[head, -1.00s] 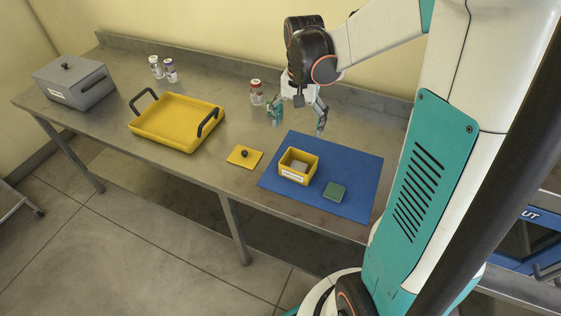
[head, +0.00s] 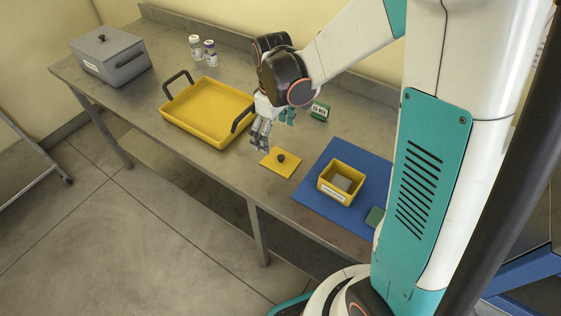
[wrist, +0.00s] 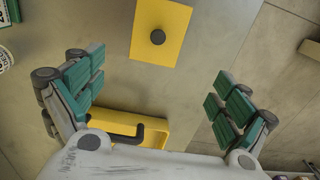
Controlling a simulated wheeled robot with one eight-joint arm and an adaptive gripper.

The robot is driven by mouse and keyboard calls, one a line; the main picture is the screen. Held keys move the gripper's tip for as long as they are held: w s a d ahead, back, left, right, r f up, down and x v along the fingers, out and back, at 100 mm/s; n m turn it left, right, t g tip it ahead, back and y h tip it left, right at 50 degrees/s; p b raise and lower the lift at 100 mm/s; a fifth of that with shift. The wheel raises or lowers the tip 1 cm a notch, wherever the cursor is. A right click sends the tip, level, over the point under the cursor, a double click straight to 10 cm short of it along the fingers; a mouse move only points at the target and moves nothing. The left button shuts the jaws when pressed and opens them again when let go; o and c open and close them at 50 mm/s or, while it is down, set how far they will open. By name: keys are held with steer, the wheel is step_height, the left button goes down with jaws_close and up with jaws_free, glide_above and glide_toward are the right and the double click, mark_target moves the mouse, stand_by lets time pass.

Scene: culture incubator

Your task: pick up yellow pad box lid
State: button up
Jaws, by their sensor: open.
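The yellow pad box lid (head: 286,165) is a flat yellow square with a dark round knob, lying on the steel table just left of the blue mat. My gripper (head: 271,133) is above the table, a little up and left of the lid in the head view, and does not touch it. In the wrist view the lid (wrist: 161,32) lies ahead of the open, empty fingers (wrist: 155,98), roughly midway between them sideways. The open yellow pad box (head: 341,183) stands on the blue mat with a grey item inside.
The yellow tray (head: 207,112) with black handles is close left of my gripper. A grey lidded box (head: 110,57) and two vials (head: 203,50) stand farther back. A green block (head: 375,217) lies on the blue mat (head: 322,203).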

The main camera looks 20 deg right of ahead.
steer(key=b, duration=0.1)
glide_above(277, 159)
steer(key=f, duration=0.4)
steer(key=shift+a+f, duration=0.25)
steer(key=shift+a, duration=0.1)
steer(key=shift+w+d+f+b, duration=0.1)
steer(key=shift+d+f+b, duration=0.1)
steer(key=shift+f+b, duration=0.85)
steer(key=shift+w+d+f+b, duration=0.15)
steer(key=shift+f+b, duration=0.15)
steer(key=shift+f, duration=1.3)
steer(key=shift+s, duration=0.1)
steer(key=shift+r, duration=0.1)
steer(key=shift+c, duration=0.5)
steer(key=c, duration=1.2)
steer(key=shift+c, duration=0.2)
